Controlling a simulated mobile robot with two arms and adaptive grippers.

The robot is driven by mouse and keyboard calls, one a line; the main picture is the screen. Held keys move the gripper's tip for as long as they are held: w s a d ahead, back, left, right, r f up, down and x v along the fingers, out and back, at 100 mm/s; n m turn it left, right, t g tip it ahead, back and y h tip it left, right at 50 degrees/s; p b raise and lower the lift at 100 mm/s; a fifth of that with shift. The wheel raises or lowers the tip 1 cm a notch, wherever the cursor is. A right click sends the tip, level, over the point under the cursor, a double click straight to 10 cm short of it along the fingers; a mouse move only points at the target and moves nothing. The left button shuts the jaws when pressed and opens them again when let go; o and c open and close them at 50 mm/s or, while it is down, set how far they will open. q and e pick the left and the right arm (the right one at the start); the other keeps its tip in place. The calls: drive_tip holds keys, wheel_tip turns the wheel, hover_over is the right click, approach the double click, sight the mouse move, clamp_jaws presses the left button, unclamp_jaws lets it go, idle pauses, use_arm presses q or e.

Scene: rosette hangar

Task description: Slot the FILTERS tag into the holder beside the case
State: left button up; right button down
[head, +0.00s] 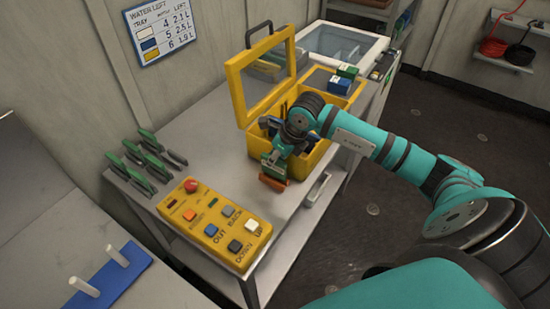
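The yellow case (322,158) stands on the grey table with its clear-windowed lid (236,78) raised. My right arm comes in from the right, and my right gripper (274,168) points down at the case's front left corner. An orange-brown piece (273,184) is at its fingertips, low by the case's front. I cannot tell whether this is the FILTERS tag or the holder, or whether the fingers are closed on it. No lettering reading FILTERS is legible. The arm hides part of the case's inside. My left gripper is not in view.
A yellow button box (262,244) with a red knob lies at the table's front left. Several green-handled tools (150,141) stand at the left edge. A blue peg base (122,285) is at lower left.

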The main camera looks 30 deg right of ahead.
drive_tip(key=shift+f+b, duration=0.1)
drive_tip(key=shift+b, duration=0.2)
idle(0.4)
drive_tip(key=shift+f, duration=0.15)
idle(0.3)
drive_tip(key=shift+f+b, duration=0.35)
drive_tip(key=shift+b, duration=0.1)
drive_tip(key=shift+f+b, duration=1.05)
drive_tip(key=shift+b, duration=0.1)
idle(1.0)
idle(0.5)
drive_tip(key=c, duration=1.2)
unclamp_jaws()
drive_tip(key=shift+o, duration=0.3)
drive_tip(key=o, duration=0.3)
drive_tip(key=shift+o, duration=0.2)
